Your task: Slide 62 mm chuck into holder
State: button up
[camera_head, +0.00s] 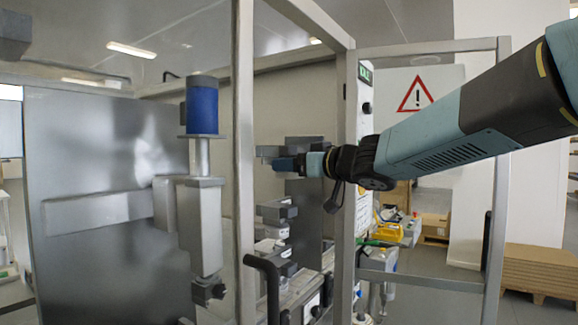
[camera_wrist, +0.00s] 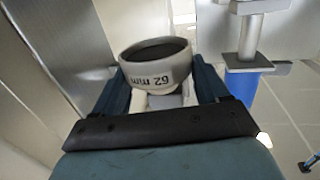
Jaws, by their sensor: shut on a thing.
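The chuck (camera_wrist: 158,66), a pale grey round cup with a dark hollow, shows in the wrist view. Its "62 mm" label appears upside down. My gripper (camera_wrist: 160,84) is shut on it, with one blue finger on each side. In the head view my gripper (camera_head: 287,163) is at the upper part of a column of grey holders, beside the top grey holder (camera_head: 304,141). The chuck cannot be made out clearly there. Lower grey holders (camera_head: 277,211) stand under the gripper, with white parts between them. Whether the chuck touches a holder cannot be told.
A metal frame post (camera_head: 243,150) stands left of the gripper, and another post (camera_head: 345,200) stands right of it, near my arm. A machine head with a blue cylinder (camera_head: 202,108) stands at the left, before a steel panel (camera_head: 100,150). A black handle (camera_head: 268,285) is below.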

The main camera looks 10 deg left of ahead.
jog(key=shift+w+d+v, duration=0.1)
jog(key=shift+w+v, duration=0.05)
jog(key=shift+v, duration=0.8)
jog(key=shift+w+d+v, duration=0.15)
jog(key=shift+v, duration=0.8)
jog(key=shift+f, duration=0.1)
